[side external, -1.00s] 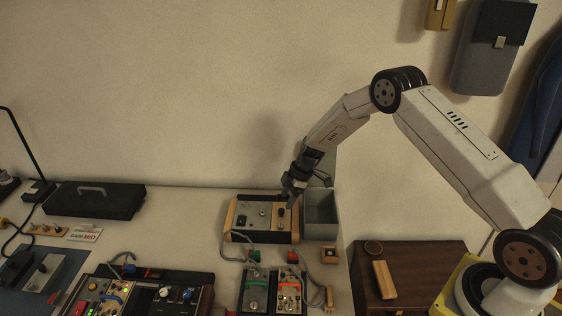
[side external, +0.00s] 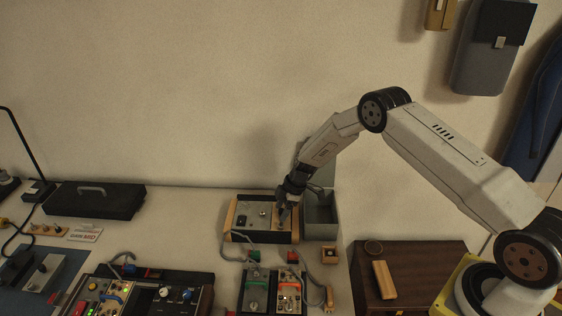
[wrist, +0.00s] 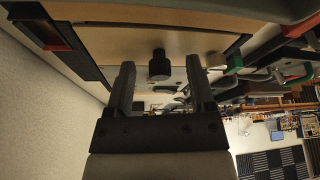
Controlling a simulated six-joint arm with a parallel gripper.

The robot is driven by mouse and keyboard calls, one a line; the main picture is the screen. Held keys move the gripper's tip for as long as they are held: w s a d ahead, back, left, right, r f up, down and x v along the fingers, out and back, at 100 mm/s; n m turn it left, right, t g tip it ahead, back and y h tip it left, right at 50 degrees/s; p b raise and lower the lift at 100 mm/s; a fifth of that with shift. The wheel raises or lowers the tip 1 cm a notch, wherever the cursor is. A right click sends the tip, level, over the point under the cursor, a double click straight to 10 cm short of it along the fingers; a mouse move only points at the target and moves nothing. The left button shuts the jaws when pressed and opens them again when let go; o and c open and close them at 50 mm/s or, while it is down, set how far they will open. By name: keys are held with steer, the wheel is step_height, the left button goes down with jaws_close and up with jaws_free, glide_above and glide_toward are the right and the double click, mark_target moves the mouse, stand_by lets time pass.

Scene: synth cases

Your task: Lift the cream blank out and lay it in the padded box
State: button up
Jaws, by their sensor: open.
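A wood-sided case (side external: 230,220) stands on the bench with a grey panel (side external: 250,222) at its left. A cream panel with a black knob, apparently the cream blank (side external: 286,235), is at its right and partly hidden by my gripper (side external: 284,213). In the wrist view the cream blank (wrist: 110,42) carries its black knob (wrist: 160,66). The knob appears between the open fingers of my gripper (wrist: 160,84), with space on both sides; contact is not visible. The grey-green open box (side external: 321,232), apparently the padded box, stands right beside the case; its padding is not clear.
Two small modules with cables (side external: 272,288) sit in front of the case. A larger control panel (side external: 150,292) is at front left, and a dark case (side external: 95,200) is farther back. A brown wooden stand (side external: 405,262) is at right.

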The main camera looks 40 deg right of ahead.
jaws_close()
steer(key=shift+r, duration=0.2)
stand_by(0.4)
steer(key=shift+r, duration=0.45)
steer(key=s+r, duration=1.1)
steer(key=s, duration=0.3)
steer(key=shift+a+r, duration=0.4)
steer(key=shift+r, duration=0.2)
steer(key=shift+r, duration=0.35)
